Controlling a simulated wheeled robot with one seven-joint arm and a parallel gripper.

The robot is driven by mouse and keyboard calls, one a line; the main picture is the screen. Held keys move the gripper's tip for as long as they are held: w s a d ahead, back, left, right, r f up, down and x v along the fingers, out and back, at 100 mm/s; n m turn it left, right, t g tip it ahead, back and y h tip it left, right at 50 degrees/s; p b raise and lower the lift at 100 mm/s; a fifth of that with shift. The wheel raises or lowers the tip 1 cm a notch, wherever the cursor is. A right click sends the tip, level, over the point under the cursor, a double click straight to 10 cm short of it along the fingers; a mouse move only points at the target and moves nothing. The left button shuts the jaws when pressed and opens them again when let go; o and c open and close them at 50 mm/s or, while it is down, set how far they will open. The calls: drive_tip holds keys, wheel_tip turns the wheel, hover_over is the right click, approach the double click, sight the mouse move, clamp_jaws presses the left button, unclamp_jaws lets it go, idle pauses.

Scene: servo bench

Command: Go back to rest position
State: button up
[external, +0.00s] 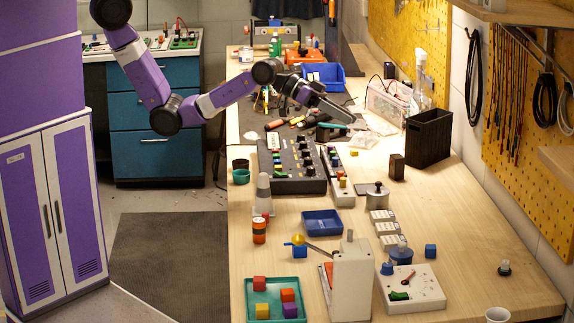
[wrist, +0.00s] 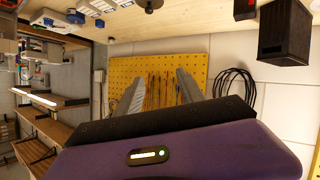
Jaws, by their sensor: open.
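My arm reaches in from the upper left in the external view, over the far half of the wooden bench (external: 450,230). My gripper (external: 350,116) is above the bench near the cluttered middle, pointing right. In the wrist view my gripper (wrist: 155,92) shows two grey fingers spread well apart. Nothing is between the fingers; the yellow pegboard (wrist: 158,70) on the wall is seen behind them. The wrist picture appears turned over, with the bench at its top.
A black mixer-like box (external: 292,165) and a black bin (external: 428,138) stand near my gripper. A blue bin (external: 322,76) is behind it. A green tray (external: 250,298) with coloured cubes, a blue tray (external: 322,223) and a white device (external: 352,280) are nearer. The bench's right front is mostly clear.

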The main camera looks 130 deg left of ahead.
drive_tip(key=s+d+f+n+t+y+b, duration=0.1)
drive_tip(key=s+d+f+t, duration=0.1)
drive_tip(key=s+d, duration=0.55)
drive_tip(key=s+d+f+t+y+b, duration=0.1)
drive_tip(key=s+d+t+y, duration=0.2)
drive_tip(key=d, duration=0.8)
drive_tip(key=s+d+f+m+g+h+b, duration=0.1)
drive_tip(key=s+d, duration=0.3)
drive_tip(key=s, duration=0.6)
drive_tip(key=s+d+f+m+g+h+b, duration=0.1)
drive_tip(key=s+d+f+m+h, duration=0.3)
drive_tip(key=s, duration=0.7)
drive_tip(key=s+d+f+m+h+b, duration=0.2)
drive_tip(key=s+d, duration=0.4)
drive_tip(key=s, duration=0.5)
drive_tip(key=shift+f+m+g+h, duration=0.3)
drive_tip(key=shift+f+g, duration=0.1)
drive_tip(key=shift+f, duration=0.1)
drive_tip(key=shift+s, duration=0.1)
